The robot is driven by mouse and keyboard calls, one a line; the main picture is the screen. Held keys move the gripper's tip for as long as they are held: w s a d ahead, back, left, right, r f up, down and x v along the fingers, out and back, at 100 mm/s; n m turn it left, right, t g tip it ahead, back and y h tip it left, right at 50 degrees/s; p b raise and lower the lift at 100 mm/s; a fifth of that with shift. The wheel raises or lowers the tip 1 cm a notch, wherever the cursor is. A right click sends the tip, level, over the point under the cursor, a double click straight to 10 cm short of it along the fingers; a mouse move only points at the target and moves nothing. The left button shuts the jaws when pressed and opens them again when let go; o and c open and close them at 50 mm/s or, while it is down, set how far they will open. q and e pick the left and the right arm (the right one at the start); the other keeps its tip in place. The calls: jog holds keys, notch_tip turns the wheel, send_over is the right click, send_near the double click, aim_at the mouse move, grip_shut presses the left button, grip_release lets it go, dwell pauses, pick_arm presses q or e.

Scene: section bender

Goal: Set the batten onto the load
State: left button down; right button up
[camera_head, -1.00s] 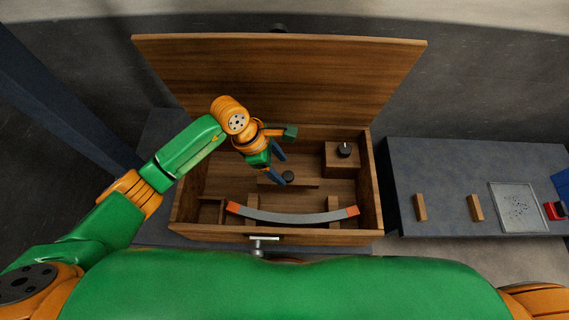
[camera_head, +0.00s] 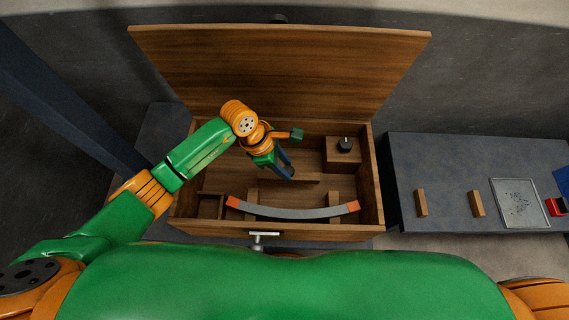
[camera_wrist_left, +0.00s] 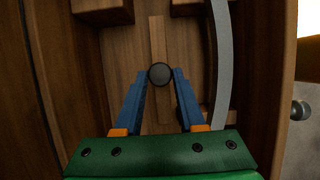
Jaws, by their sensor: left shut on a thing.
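The batten (camera_head: 307,180) is a plain wooden strip with a dark round knob, lying inside an open wooden chest. It also shows in the left wrist view (camera_wrist_left: 157,38). My left gripper (camera_head: 288,173) is shut on the knob (camera_wrist_left: 160,73), with a blue finger at each side of it. The fingers partly hide the batten in the head view. I cannot tell whether the batten is off the chest floor. The load appears to be the curved grey bar with orange ends (camera_head: 294,213), in front of the batten across the chest. My right gripper is out of view.
The chest (camera_head: 375,190) has its lid (camera_head: 285,70) raised behind. A wooden block with a black knob (camera_head: 345,144) is at its back right, a small compartment at its front left. A grey bench (camera_head: 445,165) to the right holds two wooden blocks and a tray.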

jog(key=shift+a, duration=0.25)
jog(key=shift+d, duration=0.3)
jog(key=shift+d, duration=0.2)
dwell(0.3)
